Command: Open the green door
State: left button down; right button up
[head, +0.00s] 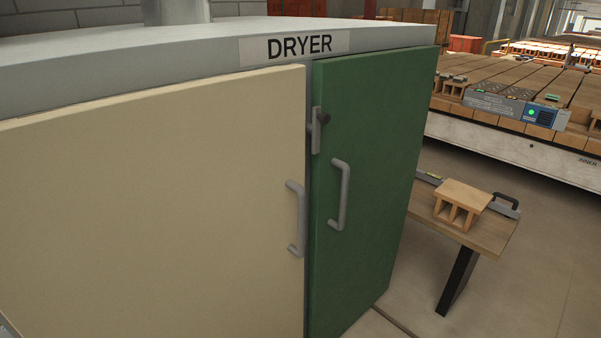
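The green door (372,190) is on the right part of the dryer's front in the head view and looks shut. It has a grey vertical bar handle (344,195) near its left edge. A small grey latch (317,135) with a dark knob sits above the handle at that edge; whether it is fastened I cannot tell. The cream door (150,205) beside it on the left also looks shut and has its own grey handle (300,220). Neither of my grippers is in view.
A low wooden table (478,238) with a hollow brick (461,202) on it stands right of the green door. Brick-laden conveyor (520,145) lies behind it. The floor (425,315) in front of the green door looks mostly clear.

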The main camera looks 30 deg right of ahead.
aim_at(363, 173)
jog(key=z, duration=1.4)
